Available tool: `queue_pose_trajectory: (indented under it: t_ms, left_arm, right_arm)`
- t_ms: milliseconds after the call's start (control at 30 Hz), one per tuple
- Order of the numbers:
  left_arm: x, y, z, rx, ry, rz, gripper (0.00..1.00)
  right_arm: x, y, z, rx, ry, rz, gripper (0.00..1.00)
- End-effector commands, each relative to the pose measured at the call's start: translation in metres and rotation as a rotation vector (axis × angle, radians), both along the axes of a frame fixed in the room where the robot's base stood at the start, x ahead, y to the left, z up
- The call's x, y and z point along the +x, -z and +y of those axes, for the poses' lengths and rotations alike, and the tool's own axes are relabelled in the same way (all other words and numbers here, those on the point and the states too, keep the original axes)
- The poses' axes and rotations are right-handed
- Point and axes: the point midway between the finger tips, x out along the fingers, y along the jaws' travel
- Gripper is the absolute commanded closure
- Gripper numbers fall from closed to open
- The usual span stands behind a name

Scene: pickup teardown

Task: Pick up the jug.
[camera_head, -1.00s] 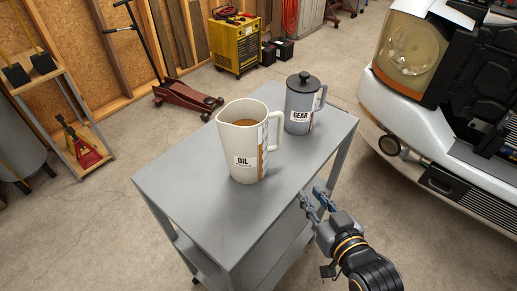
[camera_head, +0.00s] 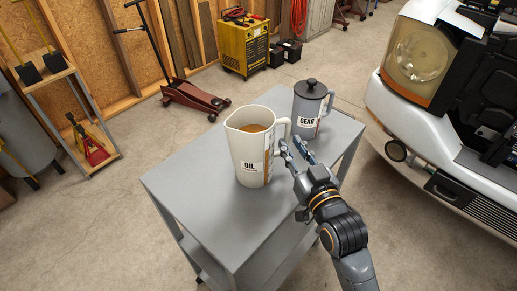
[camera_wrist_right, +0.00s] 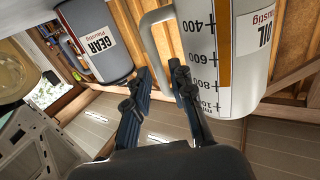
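A cream jug (camera_head: 250,150) labelled OIL, with brown liquid inside, stands upright on the grey cart top (camera_head: 190,200). Its handle faces right. My right gripper (camera_head: 293,150) is open, with its fingertips near the lower part of that handle. In the right wrist view the jug (camera_wrist_right: 240,60) is at upper right. Its handle (camera_wrist_right: 155,50) lies ahead of the open fingers (camera_wrist_right: 160,78); I cannot tell whether they touch it. A grey lidded canister (camera_head: 308,108) labelled GEAR stands behind and right of the jug; it also shows in the wrist view (camera_wrist_right: 95,45). My left gripper is not in view.
The cart's front left top is clear. A white vehicle front (camera_head: 425,130) stands to the right. A red floor jack (camera_head: 193,95), a yellow machine (camera_head: 244,47) and a wooden shelf (camera_head: 60,80) are beyond the cart.

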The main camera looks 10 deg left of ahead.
Motion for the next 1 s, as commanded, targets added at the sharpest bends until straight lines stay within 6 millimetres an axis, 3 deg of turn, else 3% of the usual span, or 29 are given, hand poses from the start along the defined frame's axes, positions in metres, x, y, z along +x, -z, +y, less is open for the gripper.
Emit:
queue_pose_trajectory:
  t_ms: [233,567,700,1000]
  left_arm:
    - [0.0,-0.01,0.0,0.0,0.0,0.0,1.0]
    - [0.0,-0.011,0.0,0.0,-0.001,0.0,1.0]
    - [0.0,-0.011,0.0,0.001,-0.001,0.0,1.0]
    - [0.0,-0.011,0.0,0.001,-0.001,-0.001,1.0]
  right_arm:
    - [0.032,-0.001,0.013,0.002,0.001,-0.002,0.77]
    - [0.038,0.001,0.016,0.001,0.001,-0.002,0.77]
    - [0.038,0.001,0.016,0.0,0.001,-0.001,1.0]
    - [0.038,0.002,0.016,-0.001,0.001,0.0,1.0]
